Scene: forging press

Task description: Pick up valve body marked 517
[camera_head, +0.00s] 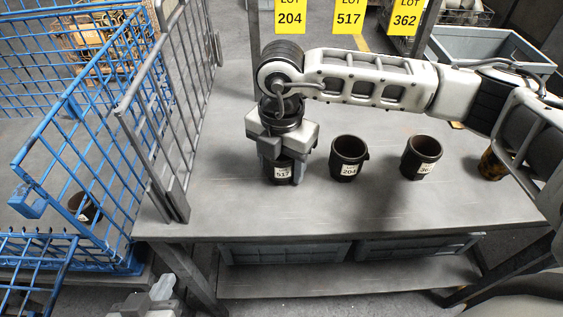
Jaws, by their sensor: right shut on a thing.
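The valve body marked 517 (283,173) is a dark cylinder with a white label, near the left end of the grey table. My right gripper (283,158) comes down over it from above and is shut on it. Its upper part is hidden by the gripper. I cannot tell whether its base touches the table. My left gripper (150,302) shows only partly at the bottom edge, low and away from the valve bodies; its fingers are not clear.
Valve bodies marked 204 (348,158) and 362 (421,157) stand to the right. A brownish part (491,165) is partly behind my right arm. A grey mesh panel (172,110) and blue cage (75,140) flank the left. The table (370,212) is clear in front.

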